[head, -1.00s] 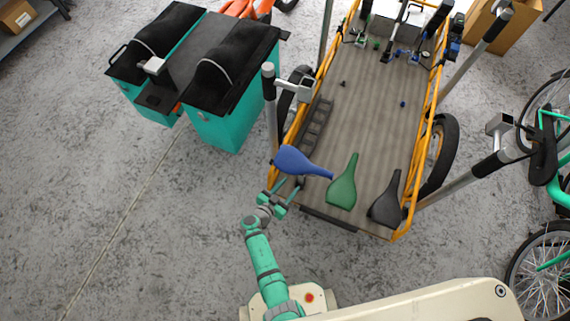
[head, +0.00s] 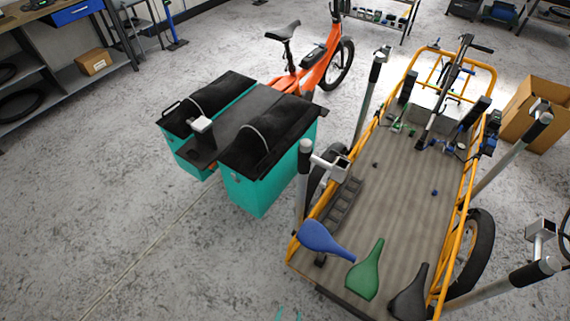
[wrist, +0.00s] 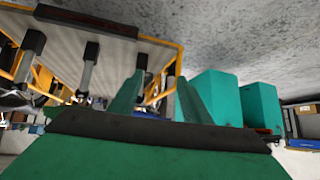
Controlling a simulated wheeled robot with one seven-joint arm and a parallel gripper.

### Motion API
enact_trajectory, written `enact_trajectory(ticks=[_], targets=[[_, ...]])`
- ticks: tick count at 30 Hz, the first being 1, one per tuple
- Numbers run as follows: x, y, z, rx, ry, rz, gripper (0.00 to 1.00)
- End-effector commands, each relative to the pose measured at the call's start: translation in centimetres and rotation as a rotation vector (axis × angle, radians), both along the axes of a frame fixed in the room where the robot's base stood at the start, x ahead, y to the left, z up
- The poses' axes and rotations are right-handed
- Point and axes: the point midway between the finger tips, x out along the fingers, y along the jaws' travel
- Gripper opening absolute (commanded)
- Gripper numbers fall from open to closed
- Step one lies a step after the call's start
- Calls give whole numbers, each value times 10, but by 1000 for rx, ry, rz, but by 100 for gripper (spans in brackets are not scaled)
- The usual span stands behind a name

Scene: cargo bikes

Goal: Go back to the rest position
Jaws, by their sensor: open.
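My gripper (wrist: 158,100) shows in the wrist view with its two green fingers apart and nothing between them. In the head view only its green tips (head: 288,315) show at the bottom edge, below the cargo bike, and the rest of my arm is out of frame. The gripper is clear of the saddles. A blue saddle (head: 326,240), a green saddle (head: 365,272) and a black saddle (head: 409,296) lie in a row at the near end of the cargo bike's grey bed (head: 400,205).
A teal twin-box carrier (head: 262,185) stands left of the cargo bike, with an orange bike (head: 312,75) behind it. Grey metal posts (head: 303,185) stand around the bed. A cardboard box (head: 535,115) is at the right. The floor at lower left is clear.

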Motion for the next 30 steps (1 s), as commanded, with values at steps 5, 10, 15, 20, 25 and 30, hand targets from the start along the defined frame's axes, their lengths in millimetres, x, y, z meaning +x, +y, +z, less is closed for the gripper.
enact_trajectory(ticks=[5, 10, 15, 20, 25, 30], targets=[[-39, 18, 66, 32, -72, 131, 44], [-62, 27, 147, 21, -187, 230, 44], [-78, 27, 242, -29, -324, 294, 44], [-85, 20, 319, -94, -434, 312, 44], [-88, 16, 363, -141, -495, 311, 44], [-88, 15, 372, -151, -506, 312, 44]])
